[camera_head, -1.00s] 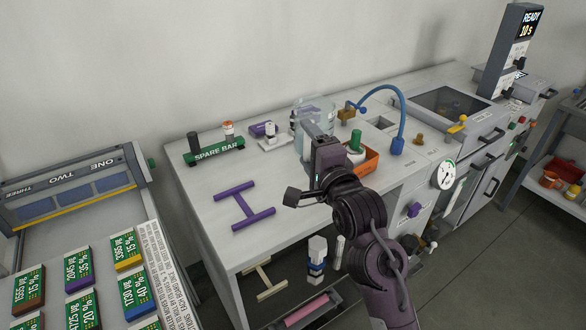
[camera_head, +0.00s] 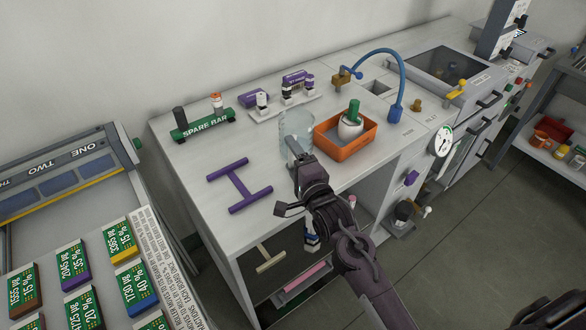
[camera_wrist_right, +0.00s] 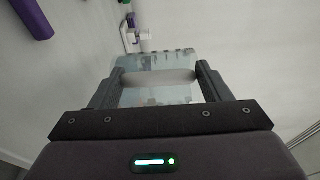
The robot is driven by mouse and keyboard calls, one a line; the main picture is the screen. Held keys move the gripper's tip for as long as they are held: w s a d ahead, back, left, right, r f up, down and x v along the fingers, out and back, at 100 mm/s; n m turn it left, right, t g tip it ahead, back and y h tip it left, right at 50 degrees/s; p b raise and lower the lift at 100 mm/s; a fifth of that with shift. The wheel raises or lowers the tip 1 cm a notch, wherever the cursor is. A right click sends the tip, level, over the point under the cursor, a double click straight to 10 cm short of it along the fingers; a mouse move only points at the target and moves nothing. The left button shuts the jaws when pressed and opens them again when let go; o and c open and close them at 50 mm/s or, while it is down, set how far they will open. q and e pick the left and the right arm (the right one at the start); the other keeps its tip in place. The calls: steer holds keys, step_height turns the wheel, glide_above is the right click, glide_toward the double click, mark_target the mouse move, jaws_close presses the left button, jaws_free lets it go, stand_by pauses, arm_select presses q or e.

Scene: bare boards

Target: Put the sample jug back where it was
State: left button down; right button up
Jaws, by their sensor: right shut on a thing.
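The sample jug appears to be the clear, pale blue-tinted vessel (camera_head: 297,124) over the white bench top, left of the orange tray. My right gripper (camera_head: 296,151) is shut on its near side. In the right wrist view, the jug (camera_wrist_right: 158,94) shows between the two fingers (camera_wrist_right: 157,82), with a pale band across it. The jug looks roughly upright. I cannot tell whether its base touches the bench, as my gripper and arm hide its lower part.
An orange tray (camera_head: 362,141) holding a white pot with a green handle (camera_head: 351,123) stands just right of the jug.

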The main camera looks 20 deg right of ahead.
steer(key=shift+s+f, duration=0.1)
steer(key=shift+f, duration=0.55)
step_height(320, 180, down, 3)
steer(key=shift+f, duration=0.1)
steer(key=shift+f, duration=0.15)
steer(key=o, duration=1.6)
steer(key=shift+f, duration=0.1)
steer(key=shift+c, duration=0.2)
